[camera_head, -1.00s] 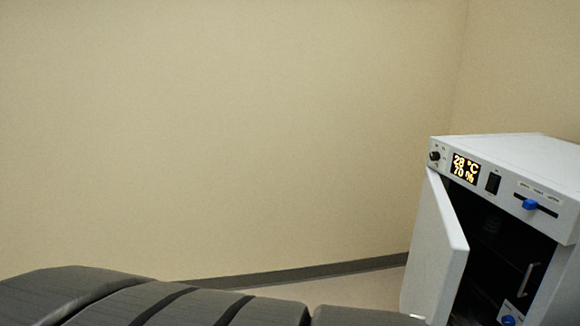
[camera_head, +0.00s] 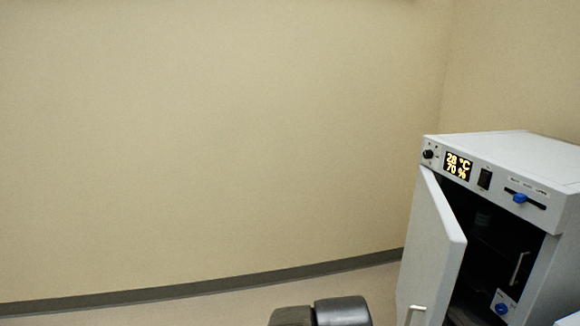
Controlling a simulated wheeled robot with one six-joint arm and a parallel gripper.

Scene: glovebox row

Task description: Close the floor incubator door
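The floor incubator (camera_head: 500,152) is a white box at the right. Its display reads 28 °C and 70 %. Its white door (camera_head: 432,250) stands partly open, swung out from the left side of the front, with the dark interior (camera_head: 490,235) showing to its right. A pale handle (camera_head: 415,313) shows low on the door's outer face, near the bottom edge of the picture. The lower part of the door and incubator is cut off. Dark grey links of my arm show at the bottom middle, left of the door and apart from it in the picture. My gripper is not in view.
The incubator's front panel has a black knob (camera_head: 428,154), a dark switch (camera_head: 485,179) and a blue slider (camera_head: 520,198). Inside are a pale bar handle (camera_head: 519,268) and a blue knob (camera_head: 501,308). Bare floor (camera_head: 200,307) lies along the beige wall at left.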

